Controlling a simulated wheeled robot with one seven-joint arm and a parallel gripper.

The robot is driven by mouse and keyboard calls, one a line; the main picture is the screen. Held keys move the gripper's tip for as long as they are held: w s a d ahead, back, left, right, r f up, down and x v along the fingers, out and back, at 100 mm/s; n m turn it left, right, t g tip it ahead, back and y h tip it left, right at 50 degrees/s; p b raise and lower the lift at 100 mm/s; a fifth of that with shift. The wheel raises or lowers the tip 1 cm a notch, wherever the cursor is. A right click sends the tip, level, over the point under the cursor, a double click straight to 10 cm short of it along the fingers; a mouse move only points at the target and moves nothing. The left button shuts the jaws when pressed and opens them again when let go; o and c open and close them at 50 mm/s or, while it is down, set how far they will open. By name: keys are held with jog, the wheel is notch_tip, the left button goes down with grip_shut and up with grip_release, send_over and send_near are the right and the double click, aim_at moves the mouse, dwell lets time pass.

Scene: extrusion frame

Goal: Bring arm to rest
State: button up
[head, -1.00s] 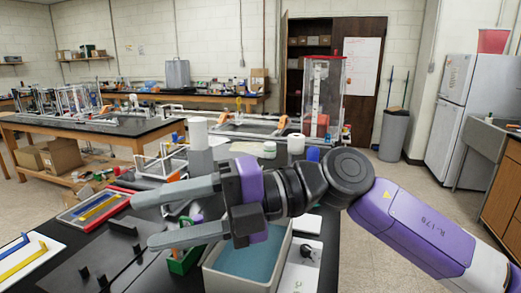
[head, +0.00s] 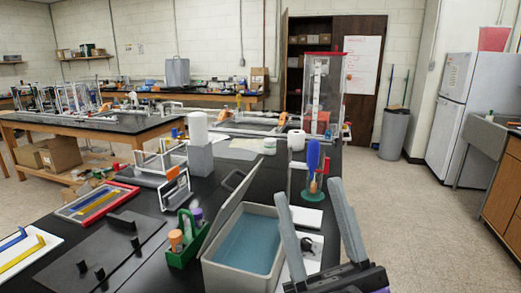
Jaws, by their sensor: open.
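My gripper (head: 312,212) is at the lower right of the head view, its two grey fingers pointing up and spread apart with nothing between them. Its dark body (head: 338,280) shows at the bottom edge, and the rest of the arm is out of view. The gripper stands in front of the right edge of the black table (head: 225,178), beside a grey bin (head: 240,275) with a blue inside and a tilted lid.
A green caddy (head: 183,256) with bottles stands left of the bin. A blue-handled tool (head: 313,157) stands upright behind the gripper. A black plate (head: 110,258) and trays with blue and yellow bars (head: 97,204) lie at left. Floor (head: 410,215) at right is clear.

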jog(key=s+d+f+m+g+h+b, duration=0.1)
jog(key=s+d+f+m+h, duration=0.3)
jog(key=f, duration=0.3)
jog(key=s+d+f+m+g+h, duration=0.1)
jog(key=s+d+f+m+h, duration=0.1)
jog(key=f+m+h, duration=0.35)
jog(key=s+d+f+m+g+h+b, duration=0.15)
jog(key=d+f+h, duration=0.35)
jog(key=f, duration=0.5)
jog(key=s+d+f+g, duration=0.1)
jog(key=s+f+g, duration=0.2)
jog(key=s+f, duration=0.4)
jog(key=s+d+f+n+g, duration=0.1)
jog(key=s+f+g, duration=0.3)
jog(key=s+f, duration=0.4)
jog(key=s+d+b, duration=0.1)
jog(key=s, duration=0.4)
jog(key=shift+s, duration=0.4)
